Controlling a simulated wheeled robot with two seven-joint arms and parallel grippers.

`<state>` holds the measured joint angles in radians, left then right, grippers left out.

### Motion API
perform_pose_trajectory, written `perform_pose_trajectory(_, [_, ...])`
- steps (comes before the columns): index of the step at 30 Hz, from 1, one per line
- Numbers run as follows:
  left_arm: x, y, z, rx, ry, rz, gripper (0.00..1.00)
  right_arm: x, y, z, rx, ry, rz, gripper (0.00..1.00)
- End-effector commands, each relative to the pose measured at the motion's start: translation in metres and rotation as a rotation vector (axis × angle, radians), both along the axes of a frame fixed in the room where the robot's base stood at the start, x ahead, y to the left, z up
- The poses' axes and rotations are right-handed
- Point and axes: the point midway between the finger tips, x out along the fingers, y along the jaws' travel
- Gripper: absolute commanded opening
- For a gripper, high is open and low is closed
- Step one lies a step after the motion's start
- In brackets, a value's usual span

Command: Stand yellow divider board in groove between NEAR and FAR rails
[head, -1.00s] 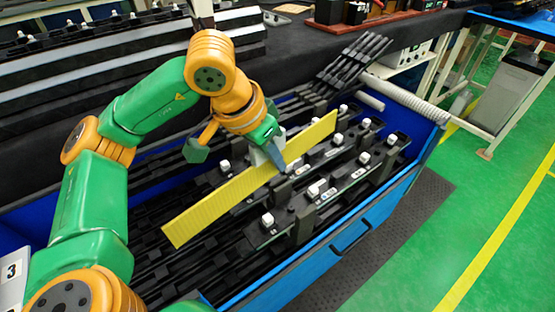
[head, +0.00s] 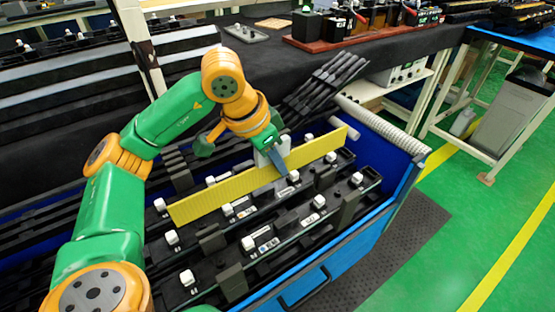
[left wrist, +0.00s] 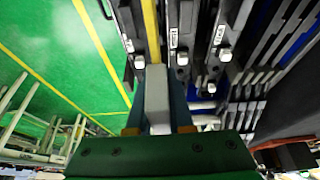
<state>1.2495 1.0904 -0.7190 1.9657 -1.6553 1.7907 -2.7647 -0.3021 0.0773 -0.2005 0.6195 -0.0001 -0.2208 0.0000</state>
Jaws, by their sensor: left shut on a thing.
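The yellow divider board (head: 215,197) is in my left gripper (head: 277,160), held on its long edge near the middle of its length. The board runs lengthwise, roughly along the black rails, over the blue bin. In the left wrist view the yellow board (left wrist: 151,30) shows as a thin strip beyond my left gripper (left wrist: 158,105). A black rail with white clips and small labels (head: 265,238) lies on the near side of the board. The labels are too small to read, and the board's lower edge against the groove cannot be judged. My right gripper is not seen.
The blue bin's wall (head: 375,230) bounds the rails on the near right. A stack of black strips (head: 318,88) and a pale roller (head: 380,122) stand at the far end. A dark bench (head: 330,50) runs behind.

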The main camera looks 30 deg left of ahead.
Motion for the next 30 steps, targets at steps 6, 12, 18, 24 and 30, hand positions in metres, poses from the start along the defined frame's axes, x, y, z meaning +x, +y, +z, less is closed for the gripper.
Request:
perform_pose_trajectory(6, [0.000,0.000,-0.027,0.001,0.000,0.000,0.00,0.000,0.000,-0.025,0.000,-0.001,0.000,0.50])
perform_pose_trajectory(12, [0.000,0.000,-0.052,0.001,0.000,0.001,0.00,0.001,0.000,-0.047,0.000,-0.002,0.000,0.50])
perform_pose_trajectory(18, [0.000,0.000,-0.055,0.001,0.000,0.001,0.00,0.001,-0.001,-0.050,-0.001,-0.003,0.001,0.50])
perform_pose_trajectory(24, [0.000,0.000,-0.054,0.000,0.000,0.001,0.00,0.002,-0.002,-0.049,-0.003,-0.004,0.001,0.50])
perform_pose_trajectory(30, [0.000,0.000,-0.054,0.000,0.000,0.000,0.00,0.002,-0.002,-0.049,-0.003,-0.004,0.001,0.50])
